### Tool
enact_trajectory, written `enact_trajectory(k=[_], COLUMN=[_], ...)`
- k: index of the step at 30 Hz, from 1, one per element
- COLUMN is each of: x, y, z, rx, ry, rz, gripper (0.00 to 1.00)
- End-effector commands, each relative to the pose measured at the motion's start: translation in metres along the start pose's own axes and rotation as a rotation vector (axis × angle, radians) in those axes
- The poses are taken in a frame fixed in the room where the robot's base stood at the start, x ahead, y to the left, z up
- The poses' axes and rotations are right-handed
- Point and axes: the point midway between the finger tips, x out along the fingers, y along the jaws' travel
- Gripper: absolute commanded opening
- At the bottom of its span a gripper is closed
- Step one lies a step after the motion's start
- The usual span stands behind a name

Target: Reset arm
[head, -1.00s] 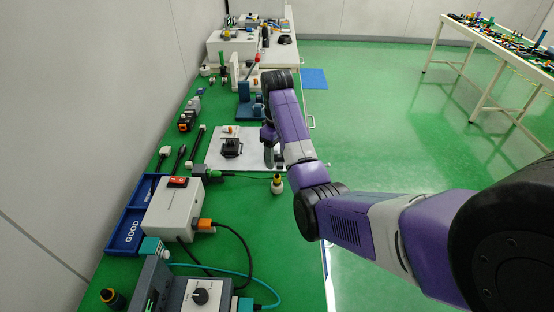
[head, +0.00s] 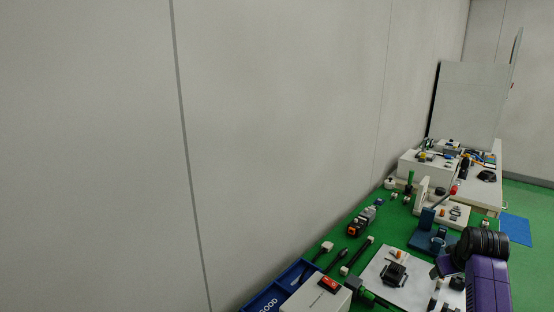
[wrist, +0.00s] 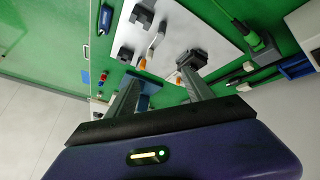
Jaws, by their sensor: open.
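My gripper (wrist: 160,78) is open in the wrist view, its two grey fingers apart with nothing held between them. It is above the workbench, near a white board (wrist: 180,25) with a black gimbal part (wrist: 192,60) and small grey pieces on it. In the head view my purple arm comes in at the lower right, over the right part of the white board (head: 376,272). The black gimbal part (head: 394,274) shows there too. My fingers are not clear in the head view.
A blue tray (head: 262,303) and a white box with a red switch (head: 329,284) stand at the near left of the bench. A blue press (head: 424,236) stands beyond the board. A grey wall runs along the left side.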

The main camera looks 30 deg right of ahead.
Motion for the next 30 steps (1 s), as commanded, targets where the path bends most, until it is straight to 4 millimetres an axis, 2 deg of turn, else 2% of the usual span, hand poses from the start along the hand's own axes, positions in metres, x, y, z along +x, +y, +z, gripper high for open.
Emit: enact_trajectory(k=[3,7,14,21,27,30], x=[0.003,-0.006,-0.045,-0.11,-0.175,-0.208], y=[-0.026,-0.063,-0.136,-0.203,-0.244,-0.259], z=[-0.001,0.006,0.041,0.096,0.149,0.176], rx=[0.03,0.053,0.075,0.09,0.099,0.101], ry=[0.175,0.353,0.609,0.812,0.931,0.972], rz=[0.056,0.082,0.054,-0.038,-0.143,-0.2], gripper=[0.61,0.61,0.61,0.61,0.61,0.61])
